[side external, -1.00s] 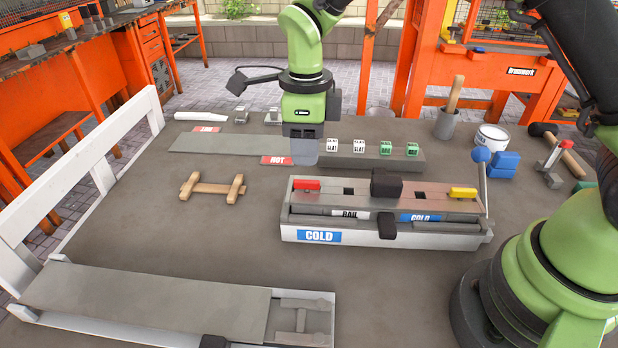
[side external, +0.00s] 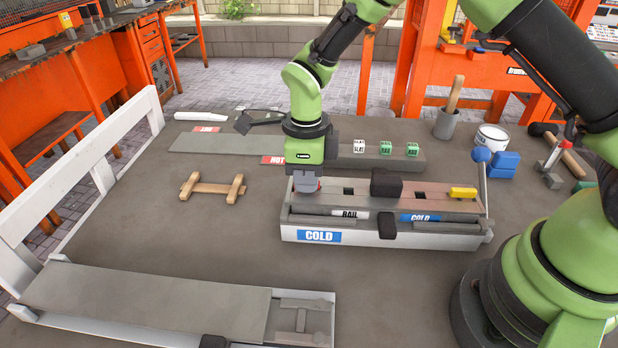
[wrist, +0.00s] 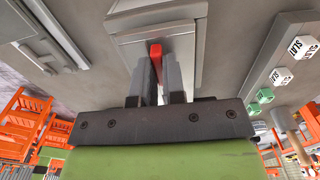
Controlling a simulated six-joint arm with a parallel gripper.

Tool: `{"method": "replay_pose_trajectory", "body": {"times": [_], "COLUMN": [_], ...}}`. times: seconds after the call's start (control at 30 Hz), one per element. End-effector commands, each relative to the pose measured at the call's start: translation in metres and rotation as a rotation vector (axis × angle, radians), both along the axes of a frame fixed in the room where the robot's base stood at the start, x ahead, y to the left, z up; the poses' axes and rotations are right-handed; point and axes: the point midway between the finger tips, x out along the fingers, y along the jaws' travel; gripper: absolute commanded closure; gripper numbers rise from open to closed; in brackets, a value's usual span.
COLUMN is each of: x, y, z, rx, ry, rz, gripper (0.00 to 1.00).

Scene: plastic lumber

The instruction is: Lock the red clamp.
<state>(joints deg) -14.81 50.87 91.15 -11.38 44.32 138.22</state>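The red clamp (wrist: 155,50) shows in the wrist view as a narrow red bar at the fingertips, between the two fingers. In the side view it is mostly hidden by my gripper (side external: 306,186), which points down at the left end of the long fixture (side external: 265,236) labelled COLD. My gripper's fingers (wrist: 159,75) are close together with a narrow gap. I cannot tell whether they press on the red clamp or only stand on either side of it. The yellow clamp (side external: 463,193) is at the fixture's right end.
A black block (side external: 386,184) sits mid-fixture, and a blue-knobbed lever (side external: 481,155) stands at its right end. Behind are white and green blocks (side external: 385,148) on a grey bar. A wooden piece (side external: 212,188) lies left.

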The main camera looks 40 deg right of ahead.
Motion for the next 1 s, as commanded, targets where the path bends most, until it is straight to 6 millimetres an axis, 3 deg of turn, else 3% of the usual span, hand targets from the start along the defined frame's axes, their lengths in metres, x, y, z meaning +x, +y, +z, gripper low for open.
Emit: {"method": "replay_pose_trajectory", "body": {"times": [0.23, 0.53, 0.77, 0.8, 0.9, 1.0], "x": [0.0002, 0.0002, 0.0002, 0.0003, 0.0002, 0.0002], "y": [-0.0001, -0.0001, -0.0001, -0.0001, -0.0001, -0.0001], "z": [0.0003, 0.0004, 0.0005, 0.0005, 0.0005, 0.0004], "rx": [-0.001, 0.000, 0.000, 0.000, 0.000, 0.000], "ry": [-0.001, -0.001, -0.001, -0.001, -0.001, -0.001], "rz": [-0.034, -0.396, -0.422, -0.422, -0.421, -0.420], "gripper": [1.00, 1.00, 1.00, 0.83, 0.60, 0.56]}}
